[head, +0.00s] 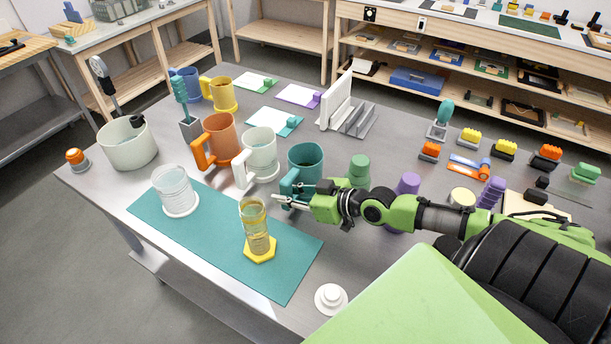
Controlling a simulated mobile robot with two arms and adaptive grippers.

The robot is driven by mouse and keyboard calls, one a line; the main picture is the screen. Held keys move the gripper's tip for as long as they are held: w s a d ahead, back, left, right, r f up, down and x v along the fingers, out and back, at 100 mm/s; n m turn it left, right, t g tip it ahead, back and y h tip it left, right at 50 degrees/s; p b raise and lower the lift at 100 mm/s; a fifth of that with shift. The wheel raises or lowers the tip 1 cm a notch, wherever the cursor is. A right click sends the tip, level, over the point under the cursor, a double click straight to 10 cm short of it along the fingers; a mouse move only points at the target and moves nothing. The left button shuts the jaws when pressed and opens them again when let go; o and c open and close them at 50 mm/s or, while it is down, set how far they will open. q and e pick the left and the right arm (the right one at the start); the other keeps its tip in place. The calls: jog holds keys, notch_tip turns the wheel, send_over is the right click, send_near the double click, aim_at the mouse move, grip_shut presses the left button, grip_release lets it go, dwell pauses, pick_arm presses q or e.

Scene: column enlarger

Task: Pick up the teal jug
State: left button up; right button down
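The teal jug (305,160) stands upright on the grey table, right of the white jug (260,152). Its squarish handle points to the front left. My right gripper (287,198) is at the jug's handle, its fingers pointing left and overlapping the handle's lower part in the head view. The fingers and handle are too small and overlapped to tell whether the gripper is open or shut on the handle. My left gripper is not in view.
An orange jug (221,137) stands farther left. A glass cylinder on a yellow base (257,232) and a clear beaker (174,190) stand on the teal mat (206,243) in front. A green object (359,170) and a purple one (408,184) stand close to my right arm.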

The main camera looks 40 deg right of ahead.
aim_at(285, 180)
jog(key=shift+w+r, duration=0.1)
jog(key=shift+r, duration=0.25)
notch_tip(285, 180, up, 10)
jog(key=shift+f, duration=0.25)
dwell(1.4)
